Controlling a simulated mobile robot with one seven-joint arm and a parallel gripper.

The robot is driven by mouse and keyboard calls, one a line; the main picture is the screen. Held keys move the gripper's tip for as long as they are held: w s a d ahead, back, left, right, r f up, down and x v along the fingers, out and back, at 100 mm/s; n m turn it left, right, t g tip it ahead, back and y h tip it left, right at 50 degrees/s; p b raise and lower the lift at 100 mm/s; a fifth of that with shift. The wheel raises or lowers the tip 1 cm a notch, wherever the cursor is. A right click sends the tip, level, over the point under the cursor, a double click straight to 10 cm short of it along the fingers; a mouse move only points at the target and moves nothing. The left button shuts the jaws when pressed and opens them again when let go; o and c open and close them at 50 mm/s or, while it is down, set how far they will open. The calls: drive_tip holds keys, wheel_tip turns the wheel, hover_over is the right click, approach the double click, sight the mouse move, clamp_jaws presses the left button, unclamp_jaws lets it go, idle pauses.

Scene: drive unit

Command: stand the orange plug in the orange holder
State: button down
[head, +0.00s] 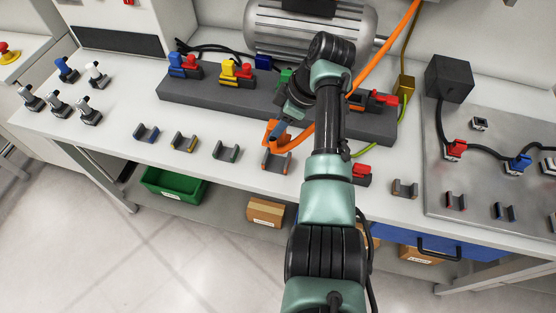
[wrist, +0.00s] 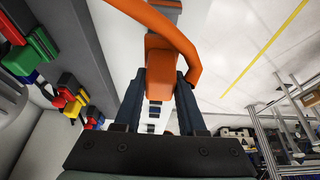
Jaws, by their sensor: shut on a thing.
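My gripper (head: 279,128) is shut on the orange plug (head: 270,132), above the front part of the bench. In the wrist view the block-like plug (wrist: 160,62) sits between the two dark fingers, and its thick orange cable (wrist: 172,25) curves away to the right. The orange holder (head: 276,162), a small grey U-shaped cradle with orange marks, stands on the bench just below and in front of the plug in the head view. The plug appears apart from the holder. The fingertips are partly hidden by the plug and cable.
Several similar cradles, including the green-marked one (head: 226,150), line the bench front to the left. Behind is a dark grey socket block (head: 205,92) with coloured plugs. A metal plate (head: 500,185) fills the right.

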sight(277, 145)
drive_tip(key=shift+f+b, duration=1)
drive_tip(key=shift+f, duration=0.35)
drive_tip(key=shift+f, duration=0.3)
idle(0.4)
drive_tip(key=shift+f+b, duration=1.45)
drive_tip(key=shift+f, duration=0.25)
drive_tip(key=shift+c, duration=2)
unclamp_jaws()
drive_tip(key=shift+f, duration=0.1)
